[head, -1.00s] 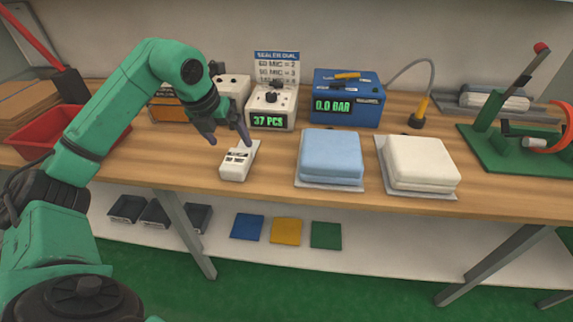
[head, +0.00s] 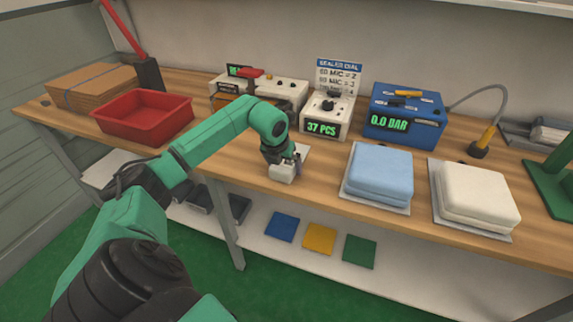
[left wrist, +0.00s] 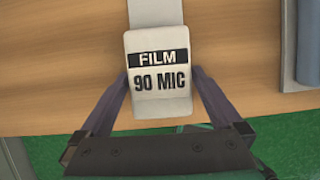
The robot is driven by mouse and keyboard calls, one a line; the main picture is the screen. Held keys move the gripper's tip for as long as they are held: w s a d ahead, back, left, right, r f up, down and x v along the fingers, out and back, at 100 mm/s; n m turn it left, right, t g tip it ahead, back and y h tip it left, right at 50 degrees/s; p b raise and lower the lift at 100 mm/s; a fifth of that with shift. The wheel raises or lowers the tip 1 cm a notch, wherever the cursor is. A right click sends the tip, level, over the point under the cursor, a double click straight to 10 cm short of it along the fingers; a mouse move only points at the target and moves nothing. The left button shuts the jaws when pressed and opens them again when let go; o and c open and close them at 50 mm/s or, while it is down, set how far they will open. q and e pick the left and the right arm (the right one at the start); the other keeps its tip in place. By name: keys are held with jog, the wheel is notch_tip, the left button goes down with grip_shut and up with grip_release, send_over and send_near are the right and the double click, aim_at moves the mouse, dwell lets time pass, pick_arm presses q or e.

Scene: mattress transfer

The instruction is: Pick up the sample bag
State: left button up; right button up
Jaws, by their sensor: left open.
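The sample bag appears to be the small white packet (head: 283,174) near the front edge of the wooden bench. In the left wrist view its label (left wrist: 158,72) reads "FILM 90 MIC", with a narrower white part extending behind it. My left gripper (head: 285,162) is down at the packet and partly covers it in the head view. In the left wrist view the open gripper's (left wrist: 159,80) fingers stand on either side of the packet; whether they touch it is not clear. My right gripper is not in view.
A blue folded pad (head: 379,174) and a white one (head: 476,194) lie right of the packet. Behind are a counter box reading "37 PCS" (head: 325,115) and a blue gauge box (head: 404,113). A red bin (head: 145,118) stands left. The bench's front edge is close.

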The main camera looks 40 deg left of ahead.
pick_arm(q)
jog(key=shift+r, duration=0.1)
jog(key=c, duration=1.2)
